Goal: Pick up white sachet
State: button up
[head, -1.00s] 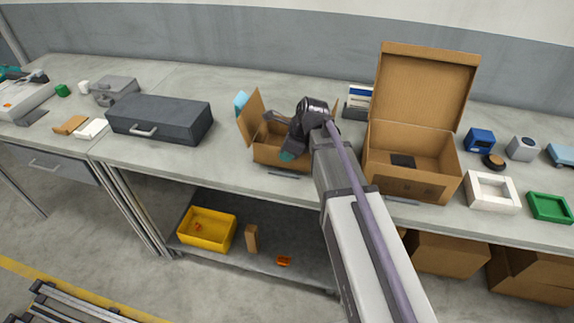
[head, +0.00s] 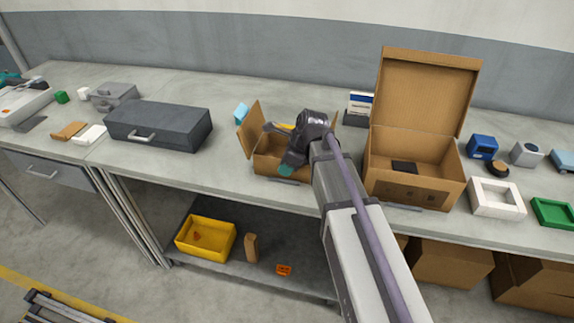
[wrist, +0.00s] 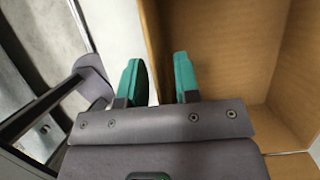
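A flat white packet (head: 89,135), the likely white sachet, lies on the bench at the left, beside a flat brown one (head: 69,131). It is too small to identify surely. My gripper (head: 287,170) is at the front of the small open cardboard box (head: 267,165), well to the right of that packet. In the wrist view my gripper's two teal fingers (wrist: 158,82) are apart, with nothing visibly held. A cardboard wall (wrist: 212,45) rises beside and beyond them. A pale strip lies by the left finger; I cannot tell what it is. My arm hides part of the small box.
A dark case (head: 158,125) lies between the packet and the small box. A large open carton (head: 415,187) stands right of my arm. A yellow bin (head: 205,238) sits on the lower shelf. Bare bench (head: 215,170) shows left of the small box.

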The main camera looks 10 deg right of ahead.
jog(key=p+v, duration=1)
jog(key=v, duration=0.1)
jog(key=shift+r, duration=0.4)
jog(key=shift+d+r+p, duration=0.25)
jog(key=shift+r+p, duration=0.05)
jog(key=shift+p, duration=0.3)
jog(key=s+f+n+g+h, duration=0.1)
jog(key=s+n+h, duration=0.3)
jog(key=s+n, duration=1)
jog(key=a+n+g, duration=0.1)
jog(key=n, duration=0.7)
jog(key=shift+s+f+n, duration=0.3)
jog(key=shift+s+n, duration=0.05)
jog(key=shift+n, duration=0.05)
jog(key=shift+o, duration=0.2)
jog(key=shift+d, duration=0.1)
jog(key=o, duration=1.3)
